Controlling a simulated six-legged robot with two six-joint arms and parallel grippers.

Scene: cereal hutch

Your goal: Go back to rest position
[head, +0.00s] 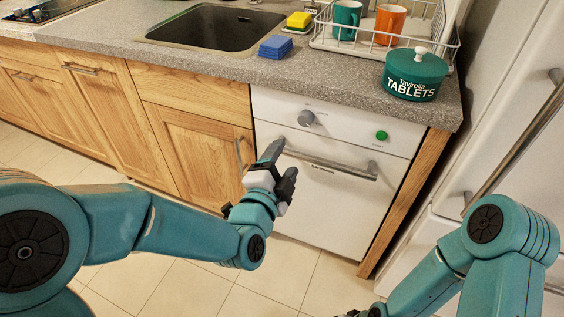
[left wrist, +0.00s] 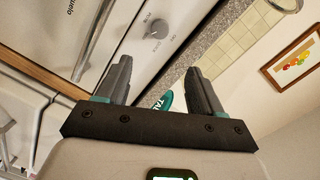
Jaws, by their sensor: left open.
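My left gripper (head: 276,162) is in front of the white dishwasher (head: 330,205), close to the left part of its handle in the head view. In the left wrist view its two fingers (left wrist: 158,85) stand wide apart with nothing between them. I cannot tell from the head view whether it touches the dishwasher. My right arm (head: 480,255) comes in at the lower right of the head view. Its gripper is mostly cut off at the bottom edge, so its jaws do not show.
The dishwasher door is closed, with a bar handle (head: 330,165) across it. Above are a grey worktop (head: 220,70), a sink (head: 215,28), a dish rack (head: 350,45) with two mugs, and a green tablets tin (head: 413,75). A fridge (head: 500,130) stands at right. Tiled floor shows below.

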